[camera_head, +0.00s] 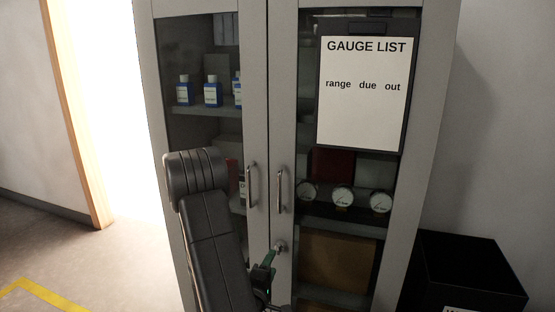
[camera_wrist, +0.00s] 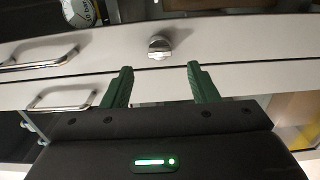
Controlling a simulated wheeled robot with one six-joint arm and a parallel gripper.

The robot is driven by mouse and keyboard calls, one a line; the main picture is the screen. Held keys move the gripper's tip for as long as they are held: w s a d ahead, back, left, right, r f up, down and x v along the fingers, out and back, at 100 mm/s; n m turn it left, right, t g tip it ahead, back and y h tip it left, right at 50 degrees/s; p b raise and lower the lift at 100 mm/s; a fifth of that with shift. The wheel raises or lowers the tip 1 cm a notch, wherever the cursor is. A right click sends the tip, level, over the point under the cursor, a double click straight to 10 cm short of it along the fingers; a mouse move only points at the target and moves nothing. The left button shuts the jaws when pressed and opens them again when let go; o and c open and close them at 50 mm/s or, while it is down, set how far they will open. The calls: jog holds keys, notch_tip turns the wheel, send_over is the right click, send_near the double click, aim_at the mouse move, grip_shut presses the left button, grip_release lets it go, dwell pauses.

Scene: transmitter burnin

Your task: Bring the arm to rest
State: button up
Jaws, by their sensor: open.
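My arm (camera_head: 215,235) rises in front of a grey glass-door cabinet (camera_head: 256,90) in the head view. My gripper (camera_wrist: 160,85) is open in the wrist view, its two green fingers apart with nothing between them. It faces a round metal lock knob (camera_wrist: 159,47), which lies beyond the fingertips and looks apart from them. In the head view a green finger shows near the knob (camera_head: 279,247), low on the right door; the rest of the gripper is mostly hidden behind my arm.
Both cabinet doors look shut, with bar handles (camera_head: 282,190) side by side. Gauges (camera_head: 343,199) and blue bottles (camera_head: 212,90) stand inside. A gauge list (camera_head: 362,110) hangs on the right door. A black bin (camera_head: 465,275) stands at right. Open floor and a bright doorway lie left.

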aim_at(278, 251)
jog(key=x, duration=0.6)
jog(key=shift+w+d, duration=0.1)
jog(key=shift+w, duration=0.2)
jog(key=shift+s, duration=0.1)
jog(key=v, duration=1.4)
jog(key=x, duration=1.4)
jog(key=shift+f+b, duration=0.1)
jog(key=shift+b, duration=0.3)
jog(key=m+b, duration=0.1)
jog(key=m, duration=0.3)
jog(key=shift+m+b, duration=0.4)
jog(key=m+b, duration=0.1)
jog(key=m, duration=0.3)
jog(key=m+b, duration=0.1)
jog(key=m, duration=0.4)
jog(key=shift+b, duration=0.3)
jog(key=shift+m, duration=2)
